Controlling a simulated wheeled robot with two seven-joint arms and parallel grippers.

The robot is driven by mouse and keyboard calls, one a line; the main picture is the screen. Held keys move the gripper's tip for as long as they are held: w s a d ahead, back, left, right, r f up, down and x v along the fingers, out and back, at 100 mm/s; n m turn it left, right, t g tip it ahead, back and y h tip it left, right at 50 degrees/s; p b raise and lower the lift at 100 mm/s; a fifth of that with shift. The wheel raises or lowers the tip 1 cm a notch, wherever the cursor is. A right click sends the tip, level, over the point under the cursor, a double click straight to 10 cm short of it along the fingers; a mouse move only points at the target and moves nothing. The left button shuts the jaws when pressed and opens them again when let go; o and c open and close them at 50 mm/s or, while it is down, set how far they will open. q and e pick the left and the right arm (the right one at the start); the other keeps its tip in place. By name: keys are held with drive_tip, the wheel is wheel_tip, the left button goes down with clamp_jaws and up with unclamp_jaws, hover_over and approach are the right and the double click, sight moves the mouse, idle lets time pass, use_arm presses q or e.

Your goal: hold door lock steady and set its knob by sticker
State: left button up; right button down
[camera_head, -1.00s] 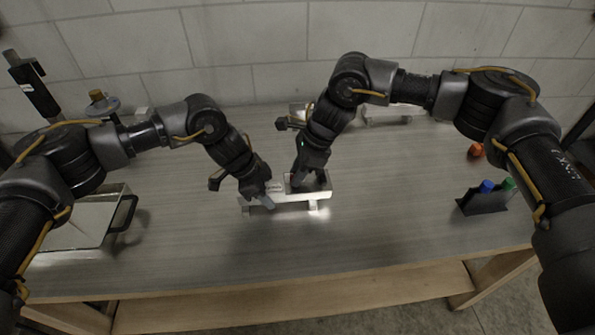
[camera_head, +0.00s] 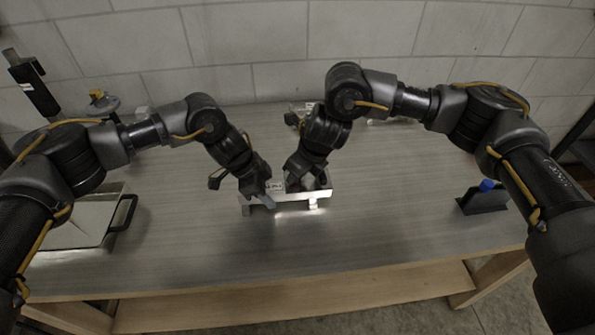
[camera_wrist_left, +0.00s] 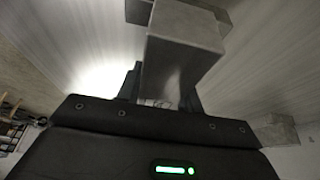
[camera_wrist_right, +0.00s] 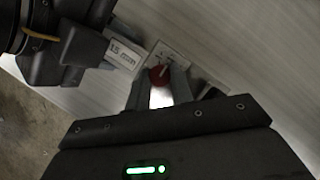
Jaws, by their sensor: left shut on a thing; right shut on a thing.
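The door lock (camera_head: 290,206), a pale metal bar-shaped piece on short feet, lies on the table in the head view. My left gripper (camera_head: 262,197) is shut on its left part; the left wrist view shows the lock's metal body (camera_wrist_left: 180,60) at the fingers. My right gripper (camera_head: 300,184) is at the lock's right part. In the right wrist view its fingers are shut on the red knob (camera_wrist_right: 161,75), which has a pale pointer line. A sticker (camera_wrist_right: 122,55) with a printed mm value, seemingly 15 mm, is beside the knob. A marked plate (camera_wrist_right: 170,55) lies behind the knob.
A metal tray (camera_head: 75,220) with a black handle stands at left. A black holder (camera_head: 484,202) with a blue-capped item (camera_head: 487,185) stands at right. Other fixtures are partly hidden behind my right arm. The front middle of the table is clear.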

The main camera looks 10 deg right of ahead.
drive_tip(key=m, duration=0.2)
drive_tip(key=m+t+h, duration=0.1)
drive_tip(key=m, duration=0.1)
drive_tip(key=shift+a+m+h, duration=0.15)
drive_tip(key=shift+m+h, duration=0.15)
drive_tip(key=m, duration=0.2)
drive_tip(key=m+h, duration=0.1)
drive_tip(key=m, duration=0.1)
drive_tip(key=shift+a+h, duration=0.1)
drive_tip(key=shift+h, duration=0.2)
use_arm(q)
drive_tip(key=shift+s, duration=0.1)
use_arm(e)
drive_tip(key=shift+m, duration=0.3)
drive_tip(key=c, duration=1.2)
unclamp_jaws()
drive_tip(key=shift+s, duration=0.1)
drive_tip(key=v, duration=1.2)
drive_tip(key=shift+s, duration=0.1)
